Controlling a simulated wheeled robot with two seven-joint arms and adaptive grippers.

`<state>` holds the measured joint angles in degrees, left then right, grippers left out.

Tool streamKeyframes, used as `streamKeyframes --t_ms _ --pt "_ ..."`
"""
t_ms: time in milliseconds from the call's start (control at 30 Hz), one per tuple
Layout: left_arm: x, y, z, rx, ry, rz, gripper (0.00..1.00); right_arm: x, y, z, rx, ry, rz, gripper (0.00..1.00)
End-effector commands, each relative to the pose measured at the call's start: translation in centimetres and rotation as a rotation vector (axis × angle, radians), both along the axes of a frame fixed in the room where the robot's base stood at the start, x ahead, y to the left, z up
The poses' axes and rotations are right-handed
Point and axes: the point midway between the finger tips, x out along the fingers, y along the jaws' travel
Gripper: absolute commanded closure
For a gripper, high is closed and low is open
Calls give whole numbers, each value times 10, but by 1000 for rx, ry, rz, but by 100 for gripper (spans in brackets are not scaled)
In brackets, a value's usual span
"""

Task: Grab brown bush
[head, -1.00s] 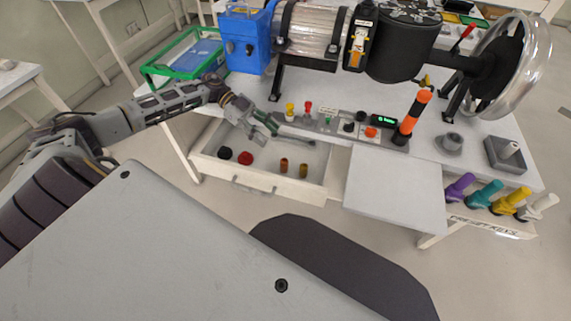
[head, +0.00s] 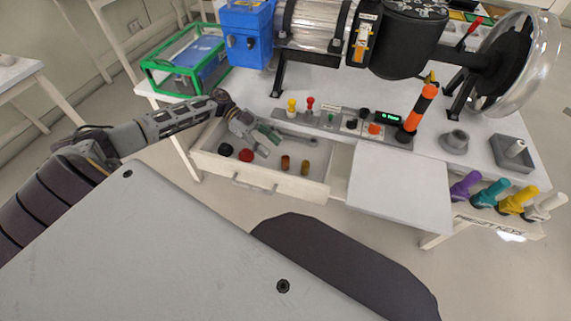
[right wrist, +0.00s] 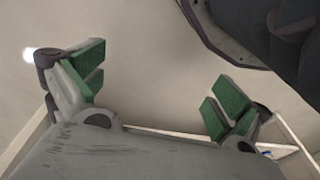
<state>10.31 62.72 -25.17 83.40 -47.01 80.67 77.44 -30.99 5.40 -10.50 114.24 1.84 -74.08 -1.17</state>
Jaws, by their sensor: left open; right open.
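A small brown bush (head: 285,162) stands in the open drawer (head: 259,189), right of the middle of its floor. A yellowish-brown piece (head: 304,167) stands just right of it. My left gripper (head: 266,142) is over the drawer, behind and left of the brown bush and apart from it. It is open and looks empty, fingers pointing to the right and down. My right gripper (right wrist: 160,85) shows only in the right wrist view, open with green pads wide apart and nothing between them.
A red piece (head: 246,155) and a black piece (head: 224,150) sit in the drawer's left part. The bench behind carries a row of small knobs and an orange-black handle (head: 420,108). A grey panel (head: 398,190) lies right of the drawer.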

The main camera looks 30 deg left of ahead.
Motion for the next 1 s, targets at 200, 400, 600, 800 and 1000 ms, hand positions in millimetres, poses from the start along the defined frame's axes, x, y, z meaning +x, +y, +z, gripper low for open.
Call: streamKeyframes --t_ms 200,400,600,800,1000 --pt "-1 -19 -11 0 -1 -1 50 1 1 4 3 -6 1 0" --pt "-1 -24 -12 0 -1 -1 50 1 1 5 4 -7 1 0" --pt "-1 -23 -12 0 0 -1 50 1 1 5 4 -7 1 0" --pt "-1 -30 -15 -2 0 -2 50 1 1 4 3 -7 2 0" --pt "-2 -48 -23 -2 1 -3 50 2 2 6 7 -13 2 0"
